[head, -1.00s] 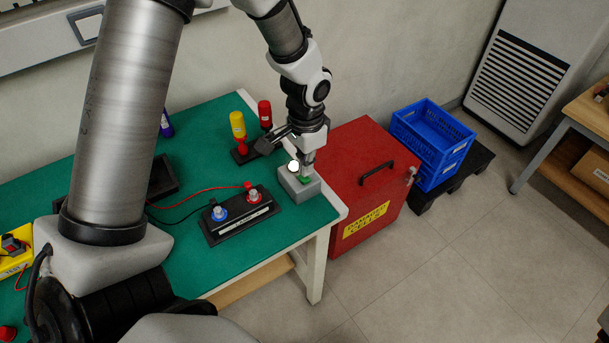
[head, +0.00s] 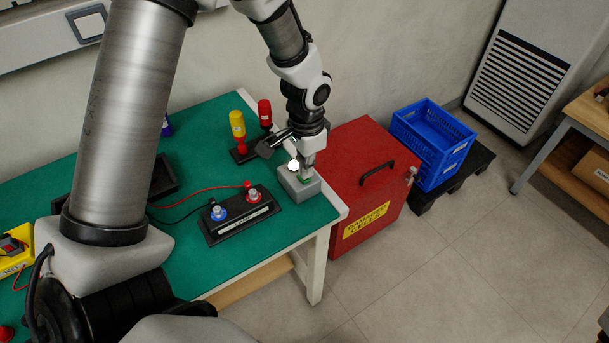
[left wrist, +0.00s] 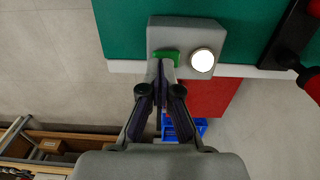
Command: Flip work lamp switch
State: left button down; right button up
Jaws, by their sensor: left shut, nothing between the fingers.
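The work lamp switch is a grey box (head: 309,192) at the right end of the green bench. It carries a green rocker (head: 304,179) and a round white light (head: 293,165) that glows. In the left wrist view the box (left wrist: 180,28) has the green rocker (left wrist: 166,56) beside the bright light (left wrist: 202,60). My left gripper (head: 307,172) is shut and empty, pointing down at the rocker. Its fingertips (left wrist: 167,66) overlap the rocker's edge; I cannot tell whether they press on it. My right gripper is not in view.
A black terminal block (head: 241,222) with blue and red knobs sits left of the box. A red cabinet (head: 352,165) and blue crates (head: 432,140) are to the right. Open floor lies in front.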

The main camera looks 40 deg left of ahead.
pick_arm(q)
jog(key=shift+f+b, duration=0.4)
jog(key=shift+f, duration=0.4)
jog(key=shift+r, duration=0.1)
notch_tip(320, 180, up, 7)
jog(key=p, duration=0.7)
jog(key=shift+p, duration=0.3)
jog(key=shift+s, duration=0.1)
